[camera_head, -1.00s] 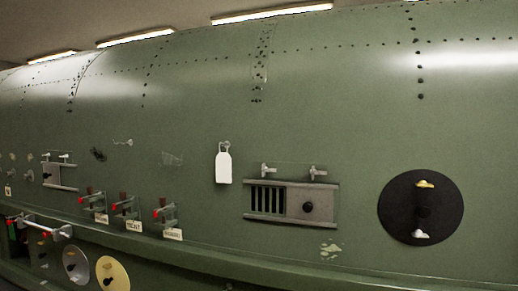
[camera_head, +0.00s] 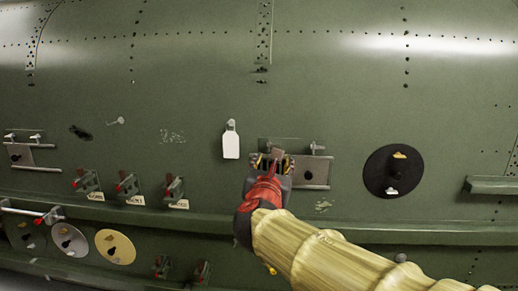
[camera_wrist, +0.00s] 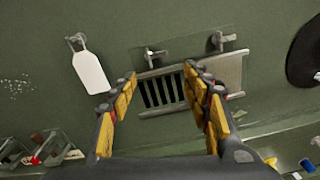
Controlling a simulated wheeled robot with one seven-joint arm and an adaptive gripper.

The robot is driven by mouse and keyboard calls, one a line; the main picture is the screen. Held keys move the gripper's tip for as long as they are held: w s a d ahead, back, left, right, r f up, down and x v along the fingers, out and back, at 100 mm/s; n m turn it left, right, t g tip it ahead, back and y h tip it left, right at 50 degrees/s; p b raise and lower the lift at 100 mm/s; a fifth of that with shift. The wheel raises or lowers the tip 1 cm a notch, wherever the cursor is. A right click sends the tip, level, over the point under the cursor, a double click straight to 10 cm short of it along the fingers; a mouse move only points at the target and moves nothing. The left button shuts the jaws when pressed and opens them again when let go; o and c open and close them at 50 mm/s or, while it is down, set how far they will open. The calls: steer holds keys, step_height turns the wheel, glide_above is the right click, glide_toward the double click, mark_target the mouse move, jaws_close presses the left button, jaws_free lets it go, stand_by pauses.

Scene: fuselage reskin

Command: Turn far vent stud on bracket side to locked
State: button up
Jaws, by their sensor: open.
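The vent panel is a grey metal plate with dark slats (camera_wrist: 163,90). In the head view its right part with a black knob (camera_head: 311,174) shows beside my gripper. Two silver T-shaped studs sit above it in the wrist view: a left stud (camera_wrist: 154,54) and a right stud (camera_wrist: 222,41). The right stud also shows in the head view (camera_head: 318,148); the left one is hidden there by my gripper. My gripper (camera_wrist: 161,80) is open and empty, its fingers pointing at the slatted part below the left stud.
A white tag (camera_head: 231,142) hangs left of the vent. A black disc (camera_head: 376,172) with yellow and white studs is to the right. Red-tipped clamps (camera_head: 126,187) stand lower left. A long ledge (camera_head: 360,232) runs below; another ledge (camera_head: 492,186) juts out at far right.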

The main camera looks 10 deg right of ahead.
mark_target(274, 146)
steer(key=w+n, duration=0.1)
steer(key=w, duration=0.1)
steer(key=w+d+p, duration=0.1)
steer(key=w, duration=0.2)
steer(key=w+d+n, duration=0.1)
steer(key=w, duration=0.1)
steer(key=shift+w+r+n+p, duration=0.15)
steer(key=shift+r+n+p, duration=0.15)
steer(key=shift+r+p, duration=0.1)
steer(key=shift+w+d, duration=0.15)
steer(key=shift+d, duration=0.05)
steer(key=c, duration=1.1)
